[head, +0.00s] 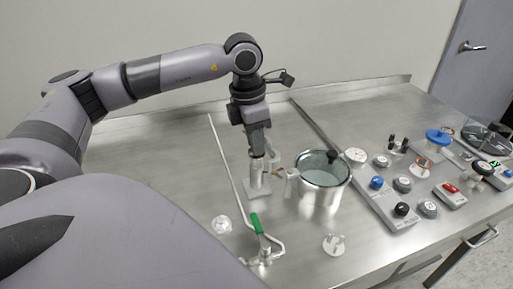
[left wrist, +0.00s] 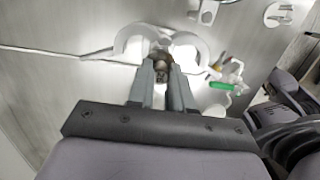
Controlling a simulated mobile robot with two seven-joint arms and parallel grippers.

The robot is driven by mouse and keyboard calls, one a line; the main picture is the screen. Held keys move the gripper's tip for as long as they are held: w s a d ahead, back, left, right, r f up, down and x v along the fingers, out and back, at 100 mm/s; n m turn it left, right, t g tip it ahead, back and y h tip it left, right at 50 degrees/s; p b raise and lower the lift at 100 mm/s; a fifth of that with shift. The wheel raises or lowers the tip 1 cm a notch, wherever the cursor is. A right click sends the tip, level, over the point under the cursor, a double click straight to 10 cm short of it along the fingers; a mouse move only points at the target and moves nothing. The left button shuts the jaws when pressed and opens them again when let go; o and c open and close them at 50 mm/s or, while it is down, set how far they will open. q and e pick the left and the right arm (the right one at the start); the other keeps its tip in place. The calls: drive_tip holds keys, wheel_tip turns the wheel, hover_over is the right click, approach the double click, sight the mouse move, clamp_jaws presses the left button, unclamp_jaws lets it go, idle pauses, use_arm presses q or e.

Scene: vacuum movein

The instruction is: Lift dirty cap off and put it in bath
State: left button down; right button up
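My left gripper (head: 257,158) points straight down over a small pale metal stand (head: 257,187) on the steel bench. In the left wrist view, its two fingers (left wrist: 162,72) are close together around a small dark brownish knob (left wrist: 160,68). White rounded parts (left wrist: 184,47) lie on both sides of it. I cannot tell whether the fingers press on the knob, or whether it is the dirty cap. A steel pot (head: 320,197) with a glass lid and black knob stands just right of the gripper; it may be the bath. My right gripper is not in view.
A clear fitting (head: 221,225) and a white flange (head: 333,244) lie in front. A control box (head: 383,200) and several gauges and knobs crowd the right side. The back left bench is clear.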

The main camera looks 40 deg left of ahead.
use_arm(q)
drive_tip(key=shift+r, duration=0.1)
wheel_tip(320, 180, up, 13)
drive_tip(key=p, duration=0.2)
idle(0.7)
idle(0.3)
